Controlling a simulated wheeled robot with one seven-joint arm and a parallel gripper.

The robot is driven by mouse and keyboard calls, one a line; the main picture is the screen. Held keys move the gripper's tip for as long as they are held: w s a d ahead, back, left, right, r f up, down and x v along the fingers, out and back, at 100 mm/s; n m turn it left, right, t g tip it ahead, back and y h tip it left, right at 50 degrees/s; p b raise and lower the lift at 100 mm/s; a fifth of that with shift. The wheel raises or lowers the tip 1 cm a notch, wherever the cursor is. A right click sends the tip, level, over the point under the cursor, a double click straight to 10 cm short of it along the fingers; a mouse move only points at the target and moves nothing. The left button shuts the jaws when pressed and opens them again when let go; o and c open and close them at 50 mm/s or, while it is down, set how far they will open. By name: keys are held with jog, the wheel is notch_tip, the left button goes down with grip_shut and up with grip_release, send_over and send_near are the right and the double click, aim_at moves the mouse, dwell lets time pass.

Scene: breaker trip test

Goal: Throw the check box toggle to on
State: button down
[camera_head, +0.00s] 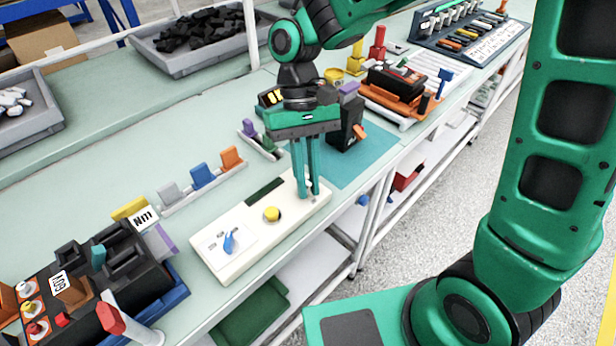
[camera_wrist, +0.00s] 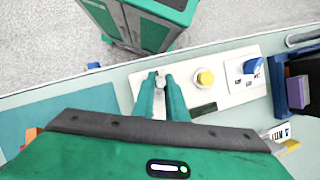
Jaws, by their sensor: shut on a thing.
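The check box (camera_head: 240,262) is a long cream-white box lying on the bench near its front edge. It carries a blue knob (camera_head: 229,243) at its left end, a yellow button (camera_head: 271,214) in the middle and a dark green window. The toggle (camera_wrist: 161,80), a small pale lever, is at its right end. My gripper (camera_head: 308,190) points down over that end, its green fingers shut around the toggle. In the wrist view the fingers (camera_wrist: 160,95) stand on either side of it. Its exact tilt is mostly hidden by the fingers.
A black breaker unit in a blue tray (camera_head: 178,298) stands left of the box. A rack with grey, blue and orange clips (camera_head: 203,184) lies behind. A black breaker (camera_head: 347,125) stands on the teal mat (camera_head: 372,158) behind my gripper.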

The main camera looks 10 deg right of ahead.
jog(key=w+g+h, duration=0.1)
jog(key=g, duration=0.1)
jog(key=g+h, duration=0.1)
jog(key=g, duration=0.1)
jog(key=shift+w+a+r+m, duration=0.1)
jog(key=shift+w+a+m, duration=0.25)
jog(key=shift+w+m, duration=0.05)
jog(key=shift+w+a+m+g+h, duration=0.1)
jog(key=shift+w+a+g+h, duration=0.1)
jog(key=shift+g+h, duration=0.4)
jog(key=shift+w+a+m+g+h, duration=0.15)
jog(key=shift+w+g+h, duration=0.15)
jog(key=shift+g, duration=0.5)
jog(key=shift+w+a+m+g+h, duration=0.1)
jog(key=shift+w+a+g+h, duration=0.1)
jog(key=shift+g+h, duration=0.4)
jog(key=shift+g, duration=0.3)
jog(key=c, duration=1.8)
grip_release()
jog(key=shift+f, duration=0.2)
jog(key=shift+o, duration=0.2)
